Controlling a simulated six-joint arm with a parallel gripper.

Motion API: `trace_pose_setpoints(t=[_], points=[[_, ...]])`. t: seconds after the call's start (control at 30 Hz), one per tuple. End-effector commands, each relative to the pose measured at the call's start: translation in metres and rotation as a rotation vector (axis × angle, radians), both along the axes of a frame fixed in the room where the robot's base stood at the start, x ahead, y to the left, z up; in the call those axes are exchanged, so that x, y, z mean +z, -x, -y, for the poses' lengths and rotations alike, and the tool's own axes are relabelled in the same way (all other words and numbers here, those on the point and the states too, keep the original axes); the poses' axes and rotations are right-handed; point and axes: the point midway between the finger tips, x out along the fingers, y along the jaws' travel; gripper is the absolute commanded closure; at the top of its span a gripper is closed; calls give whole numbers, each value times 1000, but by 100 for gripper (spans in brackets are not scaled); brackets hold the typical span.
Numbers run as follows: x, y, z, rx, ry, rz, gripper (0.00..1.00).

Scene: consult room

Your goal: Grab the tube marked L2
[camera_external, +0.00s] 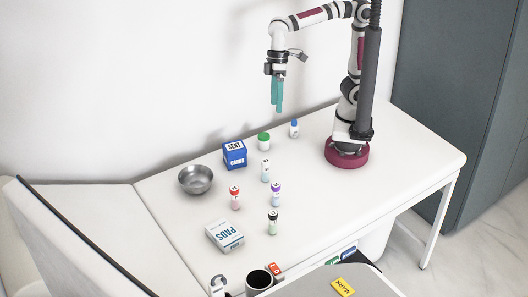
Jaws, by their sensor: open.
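My gripper (277,107), with teal fingers pointing down, hangs high above the back of the white couch top. It is open with nothing between its fingers. Several small capped tubes stand upright below and in front of it: a pale-capped tube (265,172), a red-capped tube (235,199), a purple-capped tube (276,196) and a dark-capped tube (273,225). Their caps and labels carry small marks that are too small to read, so I cannot tell which is L2. My gripper touches none of them.
A blue box (234,155), a green-lidded jar (263,143) and a blue-capped bottle (294,130) stand behind the tubes. A steel bowl (196,181) and a PADS box (224,236) are left. A dark cup (259,281) is near the front. The couch's right side (400,175) is clear.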

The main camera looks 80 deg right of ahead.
Motion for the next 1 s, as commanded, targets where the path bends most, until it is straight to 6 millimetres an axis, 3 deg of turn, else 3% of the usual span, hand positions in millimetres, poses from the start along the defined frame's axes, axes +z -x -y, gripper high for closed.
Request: trace_pose_setpoints(t=[0.03,0.1,0.2,0.3,0.43,0.57,0.67,0.9,1.0], points=[[-13,11,44,-158,34,-27,0],[-35,36,95,-376,80,-75,0],[-66,75,141,-627,131,-131,0],[-86,101,162,-771,158,-168,0],[-93,110,167,-818,169,-182,0],[-93,110,167,-814,169,-181,22],[-93,110,167,-813,168,-182,32],[-92,107,164,-811,164,-192,32],[-85,88,144,-807,131,-284,32]])
